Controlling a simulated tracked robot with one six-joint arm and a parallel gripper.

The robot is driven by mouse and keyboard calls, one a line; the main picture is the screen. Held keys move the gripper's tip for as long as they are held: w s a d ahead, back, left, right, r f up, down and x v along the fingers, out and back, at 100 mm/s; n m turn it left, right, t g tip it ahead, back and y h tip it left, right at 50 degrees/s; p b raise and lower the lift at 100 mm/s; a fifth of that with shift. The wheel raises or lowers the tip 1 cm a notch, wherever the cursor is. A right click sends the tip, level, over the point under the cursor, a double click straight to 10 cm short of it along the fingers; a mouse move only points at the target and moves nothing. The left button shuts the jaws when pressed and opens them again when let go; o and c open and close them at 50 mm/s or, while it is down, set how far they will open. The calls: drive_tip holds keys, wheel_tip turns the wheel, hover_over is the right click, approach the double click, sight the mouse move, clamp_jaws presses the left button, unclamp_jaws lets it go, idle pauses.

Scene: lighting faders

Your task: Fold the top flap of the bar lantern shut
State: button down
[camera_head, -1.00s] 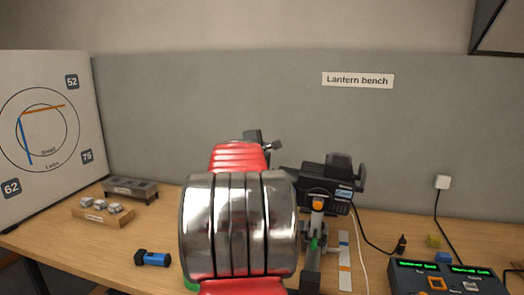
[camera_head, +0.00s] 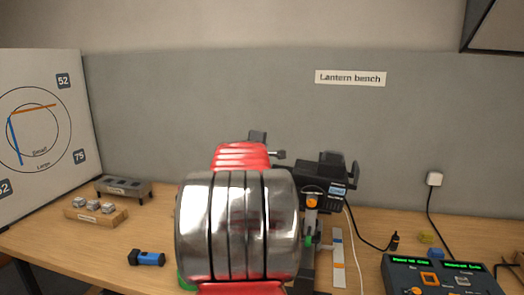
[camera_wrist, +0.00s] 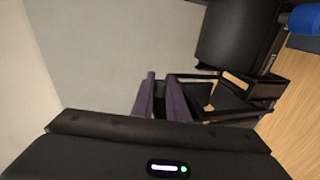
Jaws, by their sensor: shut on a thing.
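The bar lantern (camera_head: 326,176) is a black box-shaped lamp on a stand with an orange knob, partly hidden behind my red and chrome arm in the head view. In the wrist view its black body (camera_wrist: 236,38) fills the upper right. My gripper (camera_wrist: 162,96) shows there as two purple-grey fingers, close together, at a dark frame-like piece beside the lantern body. This piece looks like the top flap (camera_wrist: 232,113). The fingers are shut on it, though the contact itself is mostly hidden. The flap's angle is hard to tell.
A control box (camera_head: 440,272) with green displays stands at the front right. A wooden block with small metal pieces (camera_head: 95,212), a grey rack (camera_head: 124,187) and a blue-black cylinder (camera_head: 147,258) lie at the left. A cable runs right of the lantern. The grey wall is behind.

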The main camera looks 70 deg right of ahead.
drive_tip(key=shift+f, duration=0.35)
drive_tip(key=c, duration=1.7)
unclamp_jaws()
drive_tip(key=shift+c, duration=0.2)
drive_tip(key=shift+a, duration=0.15)
drive_tip(key=v, duration=0.8)
drive_tip(key=shift+r, duration=0.25)
